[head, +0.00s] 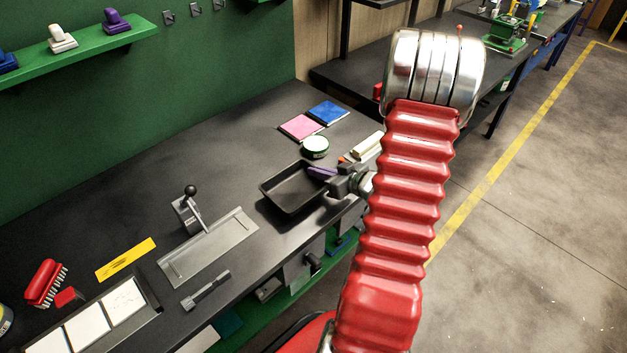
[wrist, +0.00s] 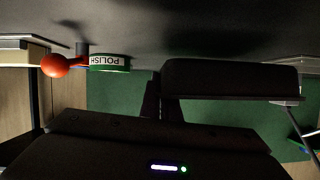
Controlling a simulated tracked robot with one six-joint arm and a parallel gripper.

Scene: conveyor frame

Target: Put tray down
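The tray (head: 283,203) is black, shallow and rectangular, and looks empty in the head view. My gripper (head: 331,182) meets its right rim and appears shut on it. In the wrist view, which is upside down, the tray (wrist: 230,82) extends right from my gripper's dark fingers (wrist: 160,95). The tray looks roughly level and a little above the dark bench top (head: 240,185), with a shadow beneath it. The exact gap and the fingertips' contact on the rim are hard to see.
A round green-and-white polish tin (head: 315,147) stands just behind the tray, with pink (head: 300,127) and blue (head: 328,113) pads beyond. A grey metal plate with a lever (head: 208,248) lies to the left. The bench's front edge is close to the tray. Bare bench lies behind left.

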